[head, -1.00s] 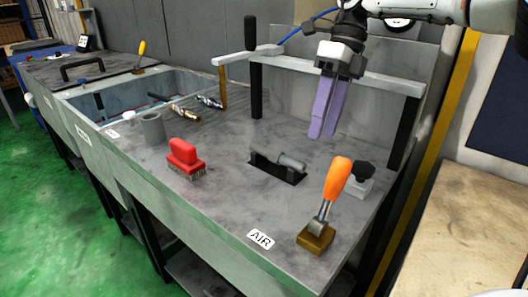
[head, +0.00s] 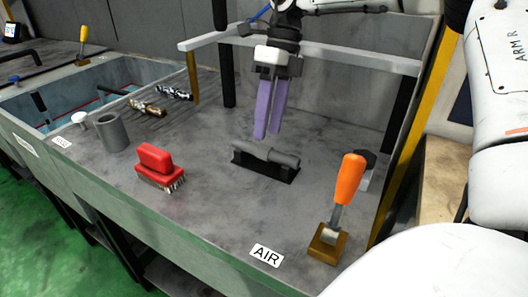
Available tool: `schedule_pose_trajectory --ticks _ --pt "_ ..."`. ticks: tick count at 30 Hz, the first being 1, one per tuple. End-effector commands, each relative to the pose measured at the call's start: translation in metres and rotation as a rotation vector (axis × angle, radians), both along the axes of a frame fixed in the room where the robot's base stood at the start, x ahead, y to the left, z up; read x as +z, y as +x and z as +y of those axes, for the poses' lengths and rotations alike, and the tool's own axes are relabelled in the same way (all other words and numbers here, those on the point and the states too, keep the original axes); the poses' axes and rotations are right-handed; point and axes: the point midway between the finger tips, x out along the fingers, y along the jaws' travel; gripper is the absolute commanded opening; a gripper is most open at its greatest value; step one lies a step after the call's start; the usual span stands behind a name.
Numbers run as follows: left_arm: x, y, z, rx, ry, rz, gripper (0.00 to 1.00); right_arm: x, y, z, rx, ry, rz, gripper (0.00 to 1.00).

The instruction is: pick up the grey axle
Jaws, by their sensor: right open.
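The grey axle (head: 268,154) is a short stepped cylinder lying in a black holder (head: 280,174) on the grey bench top. My right gripper (head: 268,122) points down with two purple fingers, above and slightly behind the axle. The fingers are a little apart with nothing between them, and they appear clear of the axle. My left gripper is out of view.
A red brush (head: 158,167) and a grey hollow cylinder (head: 111,132) stand to the left. An orange-handled tool (head: 345,190) stands at the front right. A raised grey rail (head: 350,55) runs behind. Bench (head: 215,200) is bare in front of the holder.

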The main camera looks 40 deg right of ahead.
Motion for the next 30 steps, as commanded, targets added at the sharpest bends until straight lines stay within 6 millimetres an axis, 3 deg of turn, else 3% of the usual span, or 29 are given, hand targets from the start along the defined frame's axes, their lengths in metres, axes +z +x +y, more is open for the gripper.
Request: schedule_pose_trajectory --ticks 7,16,24,30 --pt "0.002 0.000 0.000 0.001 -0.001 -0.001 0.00 -0.034 -0.004 0.012 0.001 0.000 0.001 0.47" --pt "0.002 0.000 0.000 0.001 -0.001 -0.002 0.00 -0.040 -0.003 0.014 0.000 -0.001 -0.003 0.47" --pt "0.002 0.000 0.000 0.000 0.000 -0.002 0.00 -0.040 -0.004 0.014 0.001 -0.002 -0.002 0.03" --pt "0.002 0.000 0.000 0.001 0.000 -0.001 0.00 -0.038 -0.003 0.014 0.001 -0.001 -0.005 0.00"
